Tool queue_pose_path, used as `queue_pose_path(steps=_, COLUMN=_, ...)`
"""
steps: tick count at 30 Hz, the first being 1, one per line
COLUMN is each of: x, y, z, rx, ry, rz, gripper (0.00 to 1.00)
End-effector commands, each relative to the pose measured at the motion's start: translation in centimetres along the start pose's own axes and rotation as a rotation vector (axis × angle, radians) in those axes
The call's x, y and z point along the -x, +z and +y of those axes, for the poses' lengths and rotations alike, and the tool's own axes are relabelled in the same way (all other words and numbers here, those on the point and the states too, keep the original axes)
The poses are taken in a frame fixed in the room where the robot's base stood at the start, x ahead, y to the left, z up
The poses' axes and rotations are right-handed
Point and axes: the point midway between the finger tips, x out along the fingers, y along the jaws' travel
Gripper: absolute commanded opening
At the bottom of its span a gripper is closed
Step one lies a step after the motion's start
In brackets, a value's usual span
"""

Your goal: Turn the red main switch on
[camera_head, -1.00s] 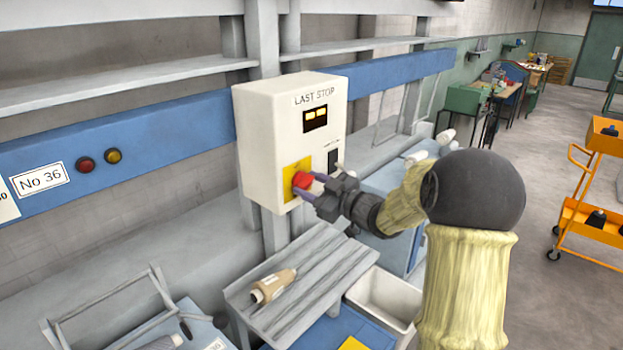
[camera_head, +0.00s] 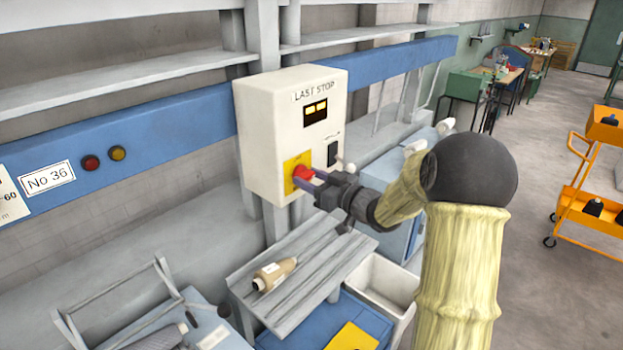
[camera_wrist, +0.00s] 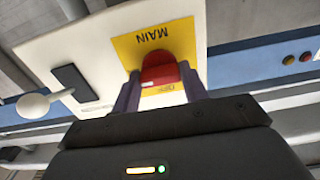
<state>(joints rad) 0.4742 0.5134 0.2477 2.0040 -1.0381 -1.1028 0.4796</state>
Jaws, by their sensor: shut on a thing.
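The red main switch (camera_head: 303,174) is a knob on a yellow plate (camera_head: 291,164) at the lower front of a white box (camera_head: 266,115) marked "LAST STOP". My gripper (camera_head: 308,182) reaches it from the right. In the wrist view, the red knob (camera_wrist: 159,72) sits between the two purple fingers of my gripper (camera_wrist: 161,92), which are shut on its sides. The yellow plate there reads "MAIN", upside down in this view. Small lettering beside the knob is partly hidden and hard to read. The fingers cover part of the knob in the head view.
A black rocker (camera_head: 332,153) and a white-knobbed lever (camera_wrist: 35,105) are on the box near my gripper. An orange trolley (camera_head: 590,205) stands on open floor at right.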

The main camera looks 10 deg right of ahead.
Motion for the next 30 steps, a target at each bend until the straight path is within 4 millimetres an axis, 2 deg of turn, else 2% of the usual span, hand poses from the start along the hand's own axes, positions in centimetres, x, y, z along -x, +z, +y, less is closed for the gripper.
queue_pose_path(steps=2, x=0.1, y=0.2, z=0.0, rx=-0.005, ry=0.001, rz=-0.005, gripper=0.21)
queue_pose_path(steps=3, x=0.1, y=0.2, z=0.0, rx=-0.005, ry=0.001, rz=-0.005, gripper=0.49)
queue_pose_path(steps=6, x=0.1, y=0.2, z=0.0, rx=-0.003, ry=0.001, rz=-0.004, gripper=0.65)
queue_pose_path(steps=14, x=0.0, y=0.1, z=0.0, rx=-0.001, ry=0.001, rz=-0.001, gripper=0.65)
queue_pose_path(steps=19, x=0.9, y=0.2, z=0.1, rx=0.001, ry=0.003, rz=-0.001, gripper=0.65)
queue_pose_path(steps=23, x=2.8, y=0.3, z=0.1, rx=0.001, ry=0.004, rz=-0.001, gripper=0.65)
queue_pose_path(steps=30, x=7.5, y=0.3, z=0.1, rx=0.003, ry=0.005, rz=-0.001, gripper=0.65)
